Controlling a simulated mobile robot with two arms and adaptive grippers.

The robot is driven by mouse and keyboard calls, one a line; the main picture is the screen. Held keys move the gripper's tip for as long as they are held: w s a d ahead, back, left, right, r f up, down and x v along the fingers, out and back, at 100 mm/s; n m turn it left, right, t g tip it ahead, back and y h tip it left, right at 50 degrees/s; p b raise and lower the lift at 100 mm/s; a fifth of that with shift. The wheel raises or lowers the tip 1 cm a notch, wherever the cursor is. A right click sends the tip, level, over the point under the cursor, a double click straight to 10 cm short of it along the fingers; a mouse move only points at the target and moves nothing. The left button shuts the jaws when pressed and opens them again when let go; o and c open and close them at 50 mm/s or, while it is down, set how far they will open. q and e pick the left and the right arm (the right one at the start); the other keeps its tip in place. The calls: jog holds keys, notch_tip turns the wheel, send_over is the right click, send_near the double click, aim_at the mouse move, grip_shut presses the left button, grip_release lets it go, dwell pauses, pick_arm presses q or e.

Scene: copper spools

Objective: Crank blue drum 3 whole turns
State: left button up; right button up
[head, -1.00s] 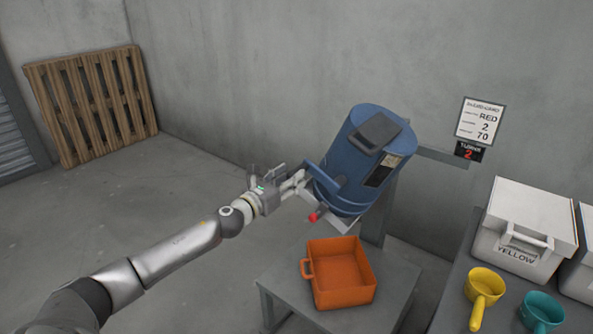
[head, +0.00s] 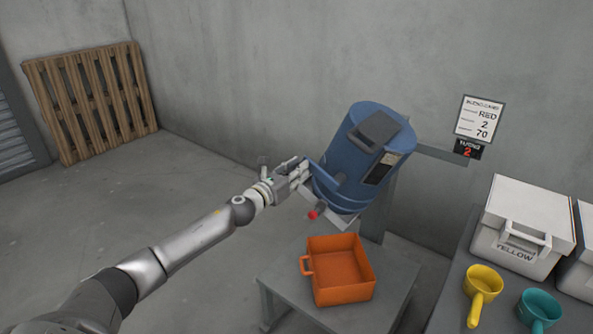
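The blue drum (head: 363,148) sits tilted on a grey stand, with a dark hatch on its upper end and a label on its side. A blue bar (head: 328,178) crosses its lower left side. A red knob (head: 313,214) shows below that bar. My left gripper (head: 304,171) is at the drum's left side, with its fingertips against or very close to the blue bar. I cannot tell whether its fingers are closed on anything. The counter (head: 467,151) beside the drum reads 2. My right gripper is out of view.
An orange bin (head: 341,287) stands on a low grey table (head: 391,291) below the drum. The left floor is clear.

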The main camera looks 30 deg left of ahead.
pick_arm(q)
grip_shut()
jog(key=shift+r, duration=0.1)
